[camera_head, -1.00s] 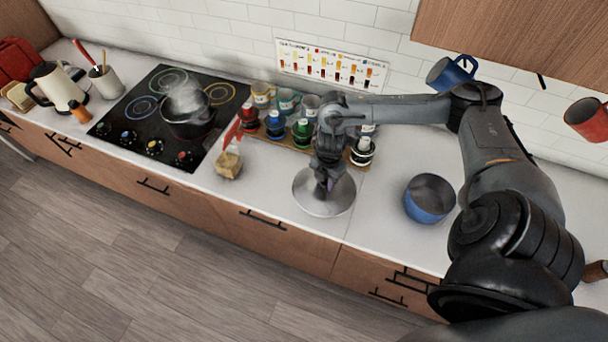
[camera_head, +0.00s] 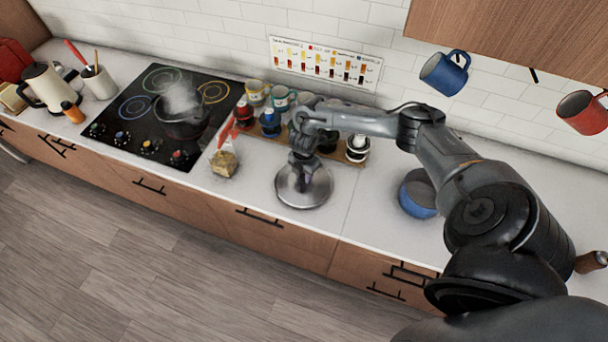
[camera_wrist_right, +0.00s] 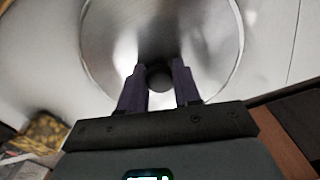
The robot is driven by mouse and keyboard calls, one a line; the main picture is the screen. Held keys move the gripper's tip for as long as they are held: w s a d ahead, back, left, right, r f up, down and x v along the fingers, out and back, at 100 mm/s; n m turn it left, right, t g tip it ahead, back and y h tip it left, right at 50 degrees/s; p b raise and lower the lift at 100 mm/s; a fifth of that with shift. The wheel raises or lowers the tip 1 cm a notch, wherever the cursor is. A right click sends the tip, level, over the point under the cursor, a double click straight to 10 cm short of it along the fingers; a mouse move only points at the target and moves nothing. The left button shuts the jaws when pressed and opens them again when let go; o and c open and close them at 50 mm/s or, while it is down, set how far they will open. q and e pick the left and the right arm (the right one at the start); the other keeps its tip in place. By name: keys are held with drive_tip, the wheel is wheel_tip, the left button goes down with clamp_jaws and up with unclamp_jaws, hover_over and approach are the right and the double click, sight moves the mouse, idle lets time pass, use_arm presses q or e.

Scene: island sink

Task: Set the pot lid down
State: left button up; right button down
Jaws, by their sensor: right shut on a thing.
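The pot lid (camera_head: 303,195) is a round silver disc over the white counter, in the middle of the head view. It looks close to the counter, but I cannot tell whether it touches. My right gripper (camera_head: 303,170) is above the lid's centre, pointing down, and shut on its knob. In the right wrist view, the two dark fingers (camera_wrist_right: 160,80) are on either side of the dark round knob, and the lid (camera_wrist_right: 205,30) fills the upper middle. A steaming dark pot (camera_head: 180,128) stands on the black cooktop, uncovered. My left gripper is not in view.
A small bag with a red top (camera_head: 223,163) stands left of the lid. Several bottles and mugs line a wooden rack (camera_head: 345,160) behind it. A blue pot (camera_head: 418,205) stands to the right, partly behind my arm. The counter between lid and blue pot is clear.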

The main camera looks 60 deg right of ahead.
drive_tip(key=shift+d+f, duration=0.1)
drive_tip(key=shift+f, duration=0.25)
drive_tip(key=shift+f, duration=0.2)
drive_tip(key=c, duration=0.8)
unclamp_jaws()
drive_tip(key=shift+r, duration=0.15)
